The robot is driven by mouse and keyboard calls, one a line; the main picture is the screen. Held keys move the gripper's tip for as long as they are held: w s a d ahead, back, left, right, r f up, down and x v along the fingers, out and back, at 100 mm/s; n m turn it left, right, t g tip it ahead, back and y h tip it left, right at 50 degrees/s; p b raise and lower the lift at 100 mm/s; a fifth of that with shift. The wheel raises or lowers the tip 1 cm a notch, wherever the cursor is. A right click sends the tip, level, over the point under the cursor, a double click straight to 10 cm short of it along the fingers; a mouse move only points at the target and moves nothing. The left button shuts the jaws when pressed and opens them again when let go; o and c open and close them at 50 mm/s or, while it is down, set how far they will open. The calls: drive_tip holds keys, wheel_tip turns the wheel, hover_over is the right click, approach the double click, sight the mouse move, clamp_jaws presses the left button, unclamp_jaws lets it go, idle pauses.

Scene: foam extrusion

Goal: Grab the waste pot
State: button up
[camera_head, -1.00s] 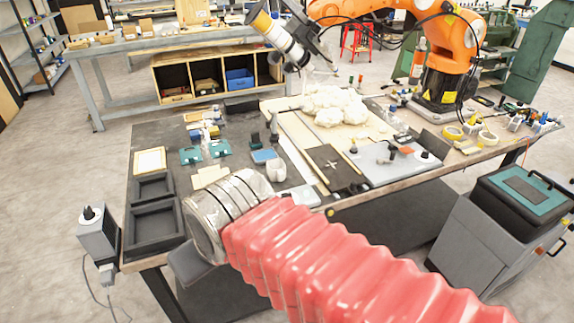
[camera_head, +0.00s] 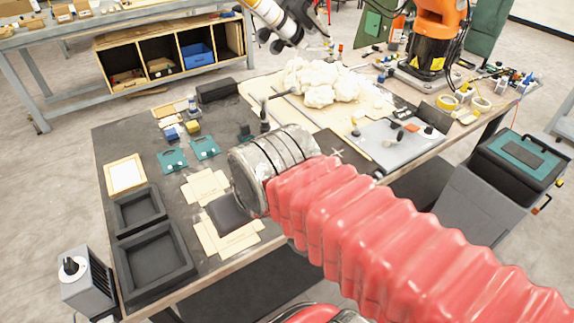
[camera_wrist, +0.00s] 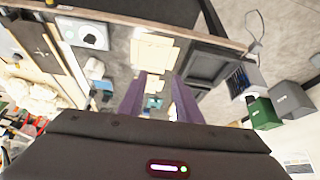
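The waste pot is most likely the small whitish cup (camera_wrist: 95,68) on the table, left of my fingers in the wrist view. A small blue block (camera_wrist: 103,85) lies beside it. In the head view my red ribbed arm and its silver cuff hide the cup. My gripper (camera_wrist: 153,88) shows in the wrist view as two purple fingers, spread apart with nothing between them. It is above the table, with cardboard and teal pieces in sight beyond the gap. The cup is outside the fingers, and its exact distance is unclear.
Black trays (camera_head: 150,258) and flat cardboard pieces (camera_head: 205,187) lie on the table's left side. Teal parts (camera_head: 205,147) lie behind them. White foam lumps (camera_head: 325,82) sit at the back, near an orange robot arm (camera_head: 437,40). A grey bin (camera_head: 490,200) stands right.

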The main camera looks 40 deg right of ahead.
drive_tip(key=shift+w, duration=0.1)
drive_tip(key=shift+o, duration=0.5)
drive_tip(key=o, duration=0.3)
drive_tip(key=shift+w+d+m, duration=0.1)
drive_tip(key=shift+w+m, duration=0.2)
drive_tip(key=shift+m, duration=0.1)
drive_tip(key=o, duration=0.6)
drive_tip(key=w+d+m, duration=0.1)
drive_tip(key=w+m, duration=0.1)
drive_tip(key=w+d+m, duration=0.1)
drive_tip(key=w+m, duration=0.1)
drive_tip(key=m, duration=0.1)
drive_tip(key=w+d+m, duration=0.1)
drive_tip(key=d+m, duration=0.1)
drive_tip(key=m, duration=0.1)
drive_tip(key=shift+w+f, duration=0.2)
drive_tip(key=shift+w, duration=0.2)
drive_tip(key=shift+o, duration=0.2)
drive_tip(key=w+d+f+m, duration=0.3)
drive_tip(key=w+d+m, duration=0.1)
drive_tip(key=d+m, duration=0.3)
drive_tip(key=w+d+f+m, duration=0.4)
drive_tip(key=d+m, duration=0.3)
drive_tip(key=m, duration=0.4)
drive_tip(key=w+d+f+m+g, duration=0.1)
drive_tip(key=w+d+f+m, duration=0.3)
drive_tip(key=d+m, duration=0.4)
drive_tip(key=shift+w+f+m, duration=0.2)
drive_tip(key=shift+w+m, duration=0.6)
drive_tip(key=shift+m, duration=0.1)
